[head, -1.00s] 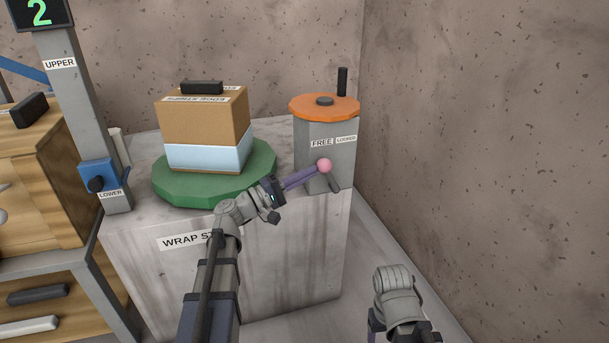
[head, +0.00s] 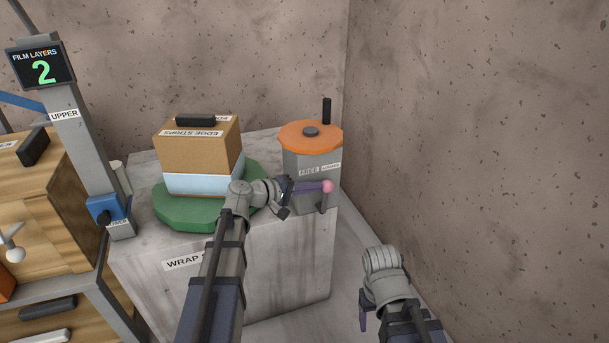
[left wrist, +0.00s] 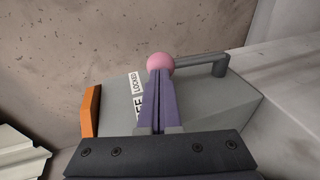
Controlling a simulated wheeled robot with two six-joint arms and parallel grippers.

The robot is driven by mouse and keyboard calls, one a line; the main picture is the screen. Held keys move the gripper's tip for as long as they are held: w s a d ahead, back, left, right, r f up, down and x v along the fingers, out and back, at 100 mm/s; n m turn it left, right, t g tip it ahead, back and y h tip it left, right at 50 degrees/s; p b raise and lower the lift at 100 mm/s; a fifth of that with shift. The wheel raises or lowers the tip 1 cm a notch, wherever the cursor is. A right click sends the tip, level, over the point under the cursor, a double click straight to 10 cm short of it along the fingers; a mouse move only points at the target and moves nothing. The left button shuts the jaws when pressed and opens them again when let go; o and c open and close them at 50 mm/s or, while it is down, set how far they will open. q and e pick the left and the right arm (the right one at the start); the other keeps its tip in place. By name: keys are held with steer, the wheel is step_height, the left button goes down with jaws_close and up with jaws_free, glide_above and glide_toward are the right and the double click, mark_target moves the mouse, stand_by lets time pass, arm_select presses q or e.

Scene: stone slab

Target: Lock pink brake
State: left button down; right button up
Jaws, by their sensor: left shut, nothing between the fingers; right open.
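The pink brake knob (head: 327,186) is on the front of a grey post with an orange turning wheel (head: 311,136) on top. The post bears the labels FREE (head: 309,170) and LOCKED (head: 331,165). My left gripper (head: 322,187) is shut and empty, its fingertips at the pink knob; whether they touch it I cannot tell. The left wrist view shows the knob (left wrist: 160,64) just past the shut fingers (left wrist: 160,85), with a grey bent lever (left wrist: 208,66) running right from it. My right gripper (head: 363,318) is at the lower right, away from the post, its fingers mostly hidden.
A box (head: 199,150) labelled EDGE STRIPS with a light blue band stands on a green turntable (head: 185,211), left of the post, on the stone slab. A column with a display reading 2 (head: 42,70) and a wooden cabinet (head: 30,215) are at left. A wall closes the right.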

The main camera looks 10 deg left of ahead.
mark_target(329, 182)
arm_select(q)
steer(key=d+p, duration=0.1)
steer(key=w+d+r+g+y+p, duration=0.1)
steer(key=p, duration=0.1)
steer(key=shift+w+r+g+y+p, duration=0.1)
steer(key=shift+w+g+y+p, duration=0.1)
steer(key=shift+g+y+p, duration=0.1)
steer(key=shift+w+d, duration=0.15)
steer(key=shift+d, duration=0.05)
steer(key=shift+w+d+f+y, duration=0.25)
steer(key=shift+d+f+y, duration=0.05)
steer(key=shift+d, duration=0.1)
arm_select(e)
step_height(329, 182, up, 5)
steer(key=shift+a+r, duration=0.1)
steer(key=shift+r, duration=0.1)
arm_select(q)
steer(key=shift+d, duration=0.2)
arm_select(e)
steer(key=shift+s, duration=0.1)
arm_select(q)
steer(key=shift+r, duration=0.15)
arm_select(e)
steer(key=shift+r, duration=0.15)
